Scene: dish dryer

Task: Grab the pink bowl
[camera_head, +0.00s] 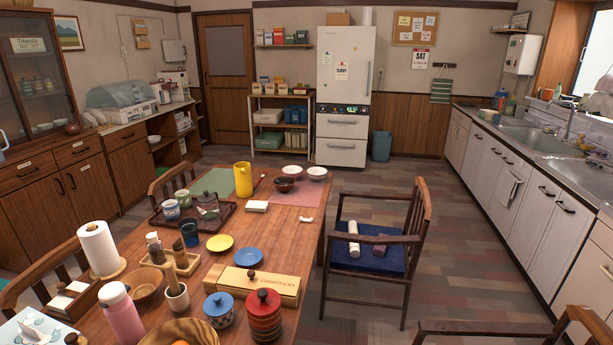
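I cannot make out a clearly pink bowl. Two small pale bowls, one (292,170) and another (317,173) to its right, stand at the far end of the wooden table (275,240). A wooden bowl (147,284) is at the near left of the table. The dish dryer (120,97), with a clear domed cover, is on the left counter; its contents are too small to tell. My gripper is not in view.
The table also holds a yellow pitcher (243,180), a tray of cups (192,215), a pink bottle (121,316) and a long box (252,284). A chair (375,250) with a blue cushion stands at its right. Floor is open between chair and sink counter (535,140).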

